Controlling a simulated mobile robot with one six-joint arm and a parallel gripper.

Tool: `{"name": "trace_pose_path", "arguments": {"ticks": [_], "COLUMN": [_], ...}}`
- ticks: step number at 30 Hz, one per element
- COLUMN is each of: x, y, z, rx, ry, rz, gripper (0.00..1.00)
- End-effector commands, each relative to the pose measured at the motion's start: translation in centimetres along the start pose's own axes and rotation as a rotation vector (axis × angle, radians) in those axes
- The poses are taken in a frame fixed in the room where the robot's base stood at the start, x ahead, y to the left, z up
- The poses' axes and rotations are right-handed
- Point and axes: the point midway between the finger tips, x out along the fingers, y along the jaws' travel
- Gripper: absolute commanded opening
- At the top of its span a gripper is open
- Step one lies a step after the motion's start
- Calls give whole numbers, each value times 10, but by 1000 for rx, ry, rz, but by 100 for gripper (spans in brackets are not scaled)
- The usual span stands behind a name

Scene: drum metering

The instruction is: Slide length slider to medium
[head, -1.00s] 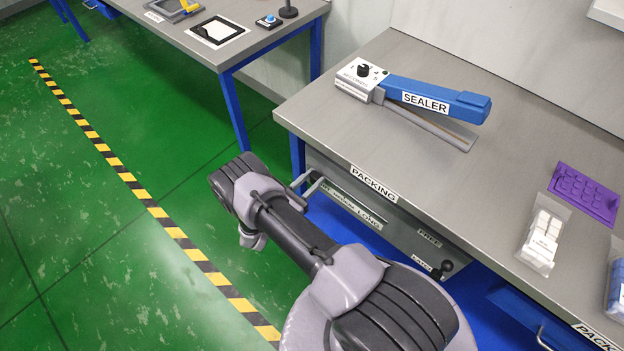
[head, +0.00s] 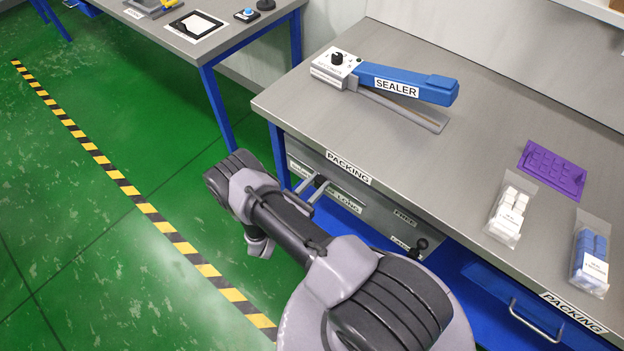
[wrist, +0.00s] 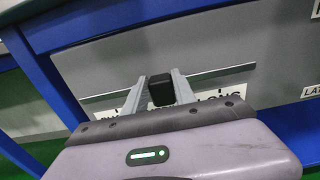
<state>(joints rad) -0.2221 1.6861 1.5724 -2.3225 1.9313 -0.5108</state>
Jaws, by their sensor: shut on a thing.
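The length slider's black knob (wrist: 161,90) sits between the two grey fingers of my gripper (wrist: 160,80) in the wrist view, and the fingers are shut on it. It stands on the grey front panel (wrist: 215,60) at a dark horizontal slot (wrist: 238,70). A label partly hidden by the left finger lies left of the knob; the LONG label (wrist: 222,101) lies to its right. In the head view my gripper (head: 318,190) reaches the panel under the PACKING bench edge, between a partly hidden left label and the LONG label (head: 345,201). The knob is hidden there.
A black-knobbed latch lever (head: 420,245) with a FREE label (head: 404,217) is farther right on the panel. The blue sealer (head: 405,84), purple tray (head: 552,171) and two bags lie on the bench (head: 450,160). Green floor is open at left.

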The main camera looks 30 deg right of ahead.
Motion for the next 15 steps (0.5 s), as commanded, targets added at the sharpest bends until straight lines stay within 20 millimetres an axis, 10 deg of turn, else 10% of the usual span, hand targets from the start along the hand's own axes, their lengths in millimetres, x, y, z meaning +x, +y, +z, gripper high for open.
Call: {"name": "trace_pose_path", "arguments": {"ticks": [8,9,15], "x": [0,0,0], "y": [0,0,0], "z": [0,0,0], "rx": [0,0,0], "ry": [0,0,0], "rz": [0,0,0], "gripper": [0,40,55]}}
